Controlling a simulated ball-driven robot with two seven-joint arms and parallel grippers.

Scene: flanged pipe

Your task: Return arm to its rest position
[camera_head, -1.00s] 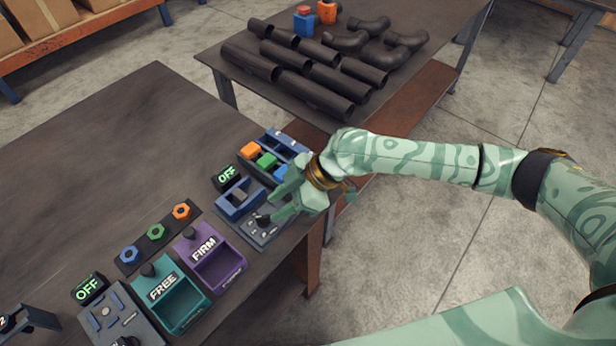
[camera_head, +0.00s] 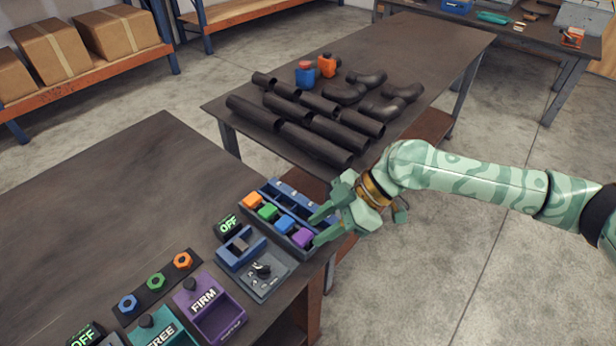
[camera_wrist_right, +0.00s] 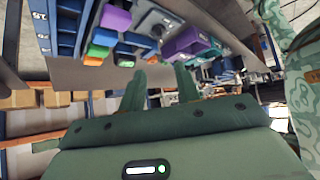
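My right arm is pale green with darker markings and reaches in from the right in the head view. Its gripper (camera_head: 316,230) is near the right end of the blue tray (camera_head: 275,190), at the table's edge. Its two fingers are apart with nothing between them; the gap also shows in the wrist view (camera_wrist_right: 162,88). The tray's front row holds an orange block (camera_head: 252,201), a green block (camera_head: 267,211), a blue block (camera_head: 285,224) and a purple block (camera_head: 303,237). My left gripper is not in view.
A panel with a black knob (camera_head: 262,270) and a sign reading OFF (camera_head: 228,224) are close by. A purple FIRM bin (camera_head: 217,312) is at the front. Dark pipes (camera_head: 315,142) lie on the far table. Open floor (camera_head: 440,265) is at the right.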

